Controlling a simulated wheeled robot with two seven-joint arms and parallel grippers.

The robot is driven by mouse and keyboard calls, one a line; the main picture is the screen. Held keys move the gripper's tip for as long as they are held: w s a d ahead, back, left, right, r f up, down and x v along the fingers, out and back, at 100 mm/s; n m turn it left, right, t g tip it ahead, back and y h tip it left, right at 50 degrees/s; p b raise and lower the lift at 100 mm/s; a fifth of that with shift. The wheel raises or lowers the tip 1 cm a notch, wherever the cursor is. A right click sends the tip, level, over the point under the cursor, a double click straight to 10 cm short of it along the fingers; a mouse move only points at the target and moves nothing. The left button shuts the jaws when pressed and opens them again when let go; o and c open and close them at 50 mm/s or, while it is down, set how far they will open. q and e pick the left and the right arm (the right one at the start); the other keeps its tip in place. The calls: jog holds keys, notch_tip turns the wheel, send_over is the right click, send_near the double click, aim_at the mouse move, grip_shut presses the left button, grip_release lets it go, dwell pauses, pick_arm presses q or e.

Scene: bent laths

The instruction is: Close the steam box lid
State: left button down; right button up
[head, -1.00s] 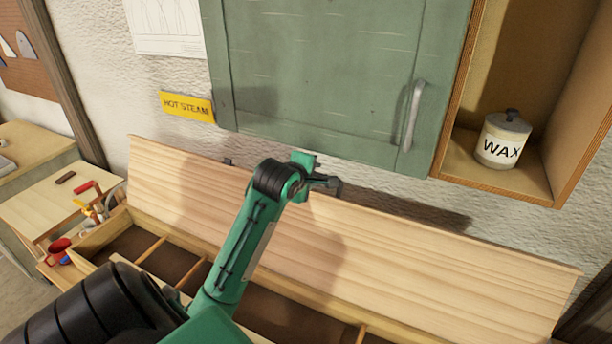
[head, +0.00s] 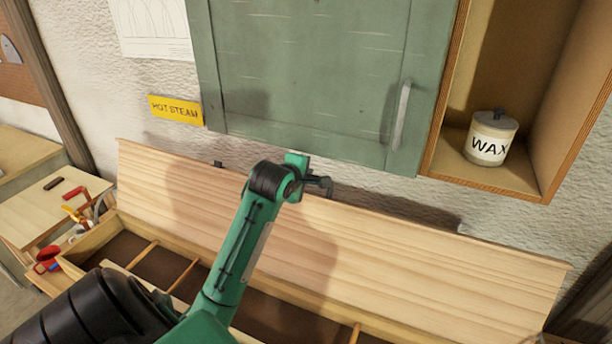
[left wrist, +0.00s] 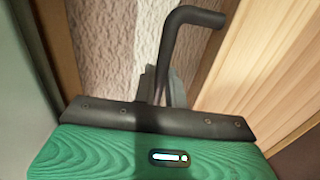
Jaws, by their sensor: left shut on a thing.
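The steam box lid (head: 420,255) is a long pale wooden board, raised and tilted back toward the wall behind the box. The steam box (head: 88,243) is a long wooden trough with dividers, open below the lid. My left gripper (head: 318,183) is at the lid's top edge, shut on the dark lid handle (head: 327,187). In the left wrist view the handle (left wrist: 186,22) is a bent dark rod rising from between the jaws, beside the lid's wood (left wrist: 265,65). The fingertips are partly hidden. My left forearm covers part of the box and lid. My right gripper is out of view.
A green cabinet (head: 310,75) hangs just above the left gripper. A shelf with a wax tin (head: 489,140) is at the upper right. A yellow hot steam sign (head: 175,109) is on the wall. A small table (head: 50,210) with tools and a red mug (head: 47,261) stands left.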

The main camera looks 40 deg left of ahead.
pick_arm(q)
jog(key=f+v, duration=0.1)
jog(key=v, duration=0.6)
jog(key=shift+s, duration=0.5)
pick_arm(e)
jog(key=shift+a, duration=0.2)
pick_arm(q)
jog(key=shift+d+f, duration=0.1)
jog(key=shift+d, duration=0.05)
